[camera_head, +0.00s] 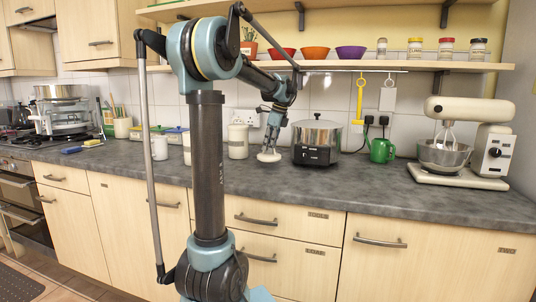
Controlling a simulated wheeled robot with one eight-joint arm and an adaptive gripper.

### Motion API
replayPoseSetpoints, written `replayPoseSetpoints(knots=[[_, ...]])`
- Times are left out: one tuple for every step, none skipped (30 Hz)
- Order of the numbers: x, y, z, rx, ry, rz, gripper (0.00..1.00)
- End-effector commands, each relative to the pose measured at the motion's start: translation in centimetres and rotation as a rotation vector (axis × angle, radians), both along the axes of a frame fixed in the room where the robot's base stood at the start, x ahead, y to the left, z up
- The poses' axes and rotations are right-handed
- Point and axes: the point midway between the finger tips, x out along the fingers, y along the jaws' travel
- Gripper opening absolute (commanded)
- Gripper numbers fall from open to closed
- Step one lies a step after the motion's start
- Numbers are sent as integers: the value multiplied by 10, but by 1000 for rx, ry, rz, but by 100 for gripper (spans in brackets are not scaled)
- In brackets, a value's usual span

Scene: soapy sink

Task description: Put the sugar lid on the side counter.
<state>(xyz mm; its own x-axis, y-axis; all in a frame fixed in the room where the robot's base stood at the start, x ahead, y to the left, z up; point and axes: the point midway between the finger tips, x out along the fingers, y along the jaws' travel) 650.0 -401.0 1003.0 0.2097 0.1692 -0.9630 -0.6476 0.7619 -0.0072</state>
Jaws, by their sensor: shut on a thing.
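My gripper (270,147) reaches down over the grey counter (320,188) with its fingers shut on a small, round, whitish sugar lid (268,156). The lid is low, at or just above the counter surface; I cannot tell whether it touches. A cream canister (238,142) stands just left of the gripper, apart from the lid. It looks like the sugar pot, but its label is too small to read.
A black and silver cooker (316,142) stands close to the right of the lid. A green mug (381,150) and a cream stand mixer (468,140) are farther right. A white mug (160,147) stands left. The counter's front strip is clear.

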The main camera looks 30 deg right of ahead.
Motion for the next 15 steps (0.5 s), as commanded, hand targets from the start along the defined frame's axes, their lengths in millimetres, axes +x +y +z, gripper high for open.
replayPoseSetpoints(knots=[[0, 0, -8, 0, 0, 0, 0], [0, 0, -12, 0, 0, 0, 0], [0, 0, -17, 0, 0, 0, 0], [0, 0, -21, 0, 0, 0, 0], [0, 0, -24, 0, 0, 0, 0], [0, 0, -26, 0, 0, 0, 0], [0, 0, -27, 0, 0, 0, 0], [0, 0, -28, 0, 0, 0, 0], [0, 0, -27, 0, 0, 0, 0], [0, 0, -27, 0, 0, 1, 0], [0, 0, -27, 0, 0, 1, 0], [0, 0, -27, 0, 0, 1, 0], [0, 0, -27, 0, 0, 1, 0], [0, 0, -27, 0, 0, 1, 0], [0, 0, -28, 0, 0, 1, 0]])
